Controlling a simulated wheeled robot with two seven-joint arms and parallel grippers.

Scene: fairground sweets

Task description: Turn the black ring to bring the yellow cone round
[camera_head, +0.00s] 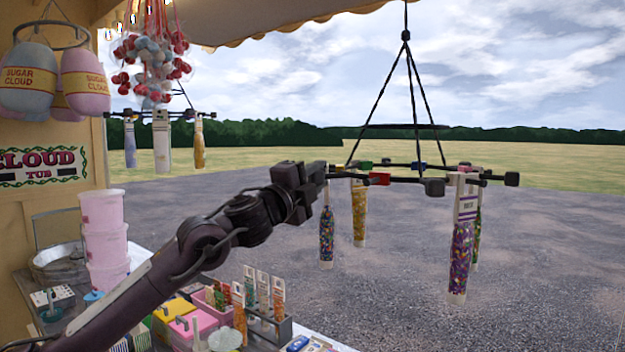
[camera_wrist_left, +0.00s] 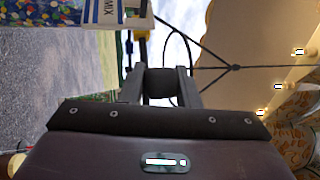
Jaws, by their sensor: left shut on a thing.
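The black ring (camera_head: 407,181) hangs on black cords over the gravel, with black end knobs and coloured blocks on its arms. The yellow cone (camera_head: 359,215) hangs at its left, on the far side. A blue multicoloured cone (camera_head: 326,238) hangs left of it, by my gripper. A purple cone (camera_head: 461,258) hangs at the right front, partly covering a green one (camera_head: 477,240). My left gripper (camera_head: 320,180) is at the ring's left end. In the left wrist view its fingers (camera_wrist_left: 165,84) are shut on a dark knob of the ring. My right gripper is out of view.
A second hanger (camera_head: 160,114) with cones is at the left, under bagged sweets (camera_head: 150,60). Sugar cloud bags (camera_head: 28,78) hang beside it. Open air surrounds the ring's right side.

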